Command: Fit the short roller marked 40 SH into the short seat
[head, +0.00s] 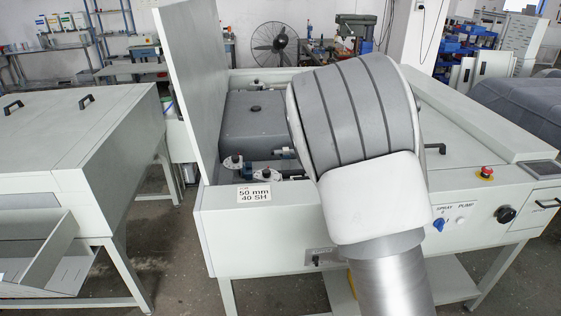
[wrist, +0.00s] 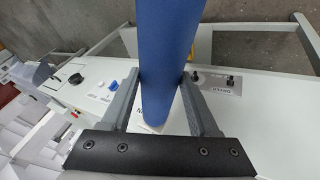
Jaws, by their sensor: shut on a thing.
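In the wrist view, a blue roller (wrist: 170,45) runs from the top edge down between the two grey fingers of my gripper (wrist: 160,85), which is shut on it. I cannot read a 40 SH mark on the roller. In the head view my own arm hides the gripper and roller. The open plate processor (head: 250,222) carries a label (head: 254,193) reading "50 mm 40 SH" on its front left edge. Behind the label, white discs (head: 234,163) and dark fittings sit inside the open bay. I cannot tell which part is the short seat.
The raised lid (head: 190,80) stands at the bay's left. A grey block (head: 254,128) fills the bay's back. The front panel has a red button (head: 487,172) and a blue knob (head: 438,225); the wrist view also shows a black knob (wrist: 76,78). Another grey machine (head: 80,140) stands at left.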

